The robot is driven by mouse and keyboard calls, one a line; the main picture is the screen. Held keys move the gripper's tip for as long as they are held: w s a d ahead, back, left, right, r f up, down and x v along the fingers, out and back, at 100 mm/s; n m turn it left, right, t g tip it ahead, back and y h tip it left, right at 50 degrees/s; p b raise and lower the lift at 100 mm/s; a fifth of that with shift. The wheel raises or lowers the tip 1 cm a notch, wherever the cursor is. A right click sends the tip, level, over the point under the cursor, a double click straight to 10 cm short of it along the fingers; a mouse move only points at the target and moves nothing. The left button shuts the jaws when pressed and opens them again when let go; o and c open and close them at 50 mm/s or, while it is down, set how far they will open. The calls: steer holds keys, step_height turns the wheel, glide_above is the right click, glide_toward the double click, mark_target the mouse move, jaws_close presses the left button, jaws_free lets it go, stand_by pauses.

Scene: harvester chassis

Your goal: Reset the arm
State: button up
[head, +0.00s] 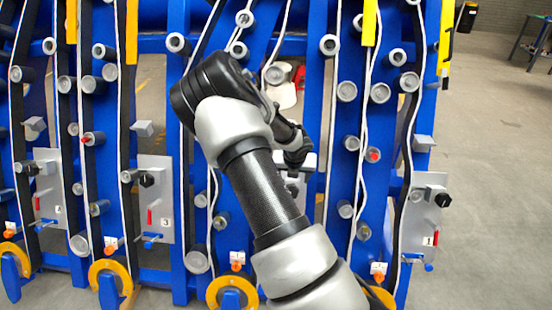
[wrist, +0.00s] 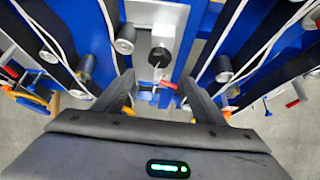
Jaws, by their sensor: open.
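My gripper (wrist: 158,84) is open in the wrist view, with its two dark fingers apart and nothing between them. Beyond the fingers is a grey plate (wrist: 147,20) with a black knob (wrist: 161,55) and a small red lever, on the blue chassis. In the head view my arm reaches up from the bottom, bends at a raised elbow and points down toward the chassis. The gripper end (head: 297,165) is small there and partly hidden by my forearm. I cannot tell from this view how far it is from the plate behind it.
The blue harvester chassis (head: 199,120) fills most of the head view, with grey rollers, white and black belts and yellow bars. Several grey plates (head: 425,215) carry knobs and red levers. Orange rings (head: 111,278) stand along the bottom. Open floor (head: 492,165) lies to the right.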

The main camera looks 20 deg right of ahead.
steer(key=s+a+r+m+t+h+p, duration=0.1)
steer(key=s+r+m+t, duration=0.1)
steer(key=r+m, duration=0.85)
steer(key=s+a+r+m+t+h+p, duration=0.15)
steer(key=r+m, duration=0.45)
steer(key=r, duration=1)
steer(key=s+a+r+m+y+p, duration=0.1)
steer(key=s+a+r+m, duration=0.2)
steer(key=s+a, duration=0.3)
steer(key=s+a+r+m+g+y+p, duration=0.1)
steer(key=s+a+r+m, duration=0.3)
steer(key=s, duration=0.8)
steer(key=s+a+r+m+g+y, duration=0.1)
steer(key=s+a+r+m+y, duration=0.2)
steer(key=s+a+m, duration=0.3)
steer(key=s+a, duration=0.3)
steer(key=shift+s+a+r+p, duration=0.2)
steer(key=shift+r+p, duration=0.2)
steer(key=shift+g, duration=0.25)
